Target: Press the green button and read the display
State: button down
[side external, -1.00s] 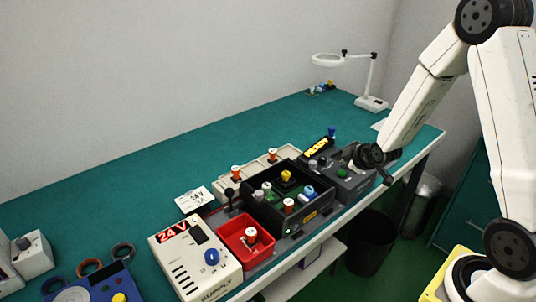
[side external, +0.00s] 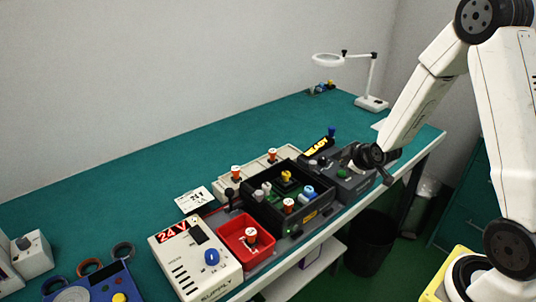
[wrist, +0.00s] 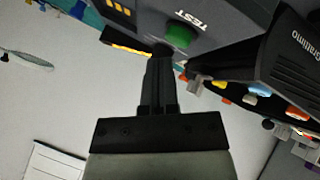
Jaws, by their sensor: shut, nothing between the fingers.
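The green button (side external: 342,174) sits on the dark grey test unit (side external: 352,184) at the right end of the row of equipment. In the wrist view the green button (wrist: 180,37) shows beside the word TEST. The display (side external: 316,147) at the back of the unit shows READY in yellow letters. My gripper (wrist: 163,52) is shut and empty, with its tips close to the button in the wrist view. I cannot tell whether they touch it. In the side view my gripper (side external: 357,163) is just above the unit, partly hidden by my wrist.
A black tray (side external: 262,214) with several small parts stands left of the unit. A red bin (side external: 234,230) and a white 24 V supply (side external: 186,270) stand further left. A white magnifier lamp (side external: 371,103) stands at the back. The green tabletop (side external: 200,140) behind is mostly clear.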

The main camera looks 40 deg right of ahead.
aim_at(344, 173)
jog(key=shift+f, duration=0.9)
dwell(1.9)
jog(key=shift+r, duration=0.85)
jog(key=shift+r, duration=0.1)
jog(key=shift+r, duration=2.45)
jog(key=s+a+m+g+y, duration=0.2)
jog(key=s+a+m+g, duration=0.3)
jog(key=s+a, duration=0.8)
jog(key=a+g, duration=0.1)
jog(key=a, duration=0.2)
jog(key=shift+s+y, duration=0.35)
jog(key=shift+y, duration=0.05)
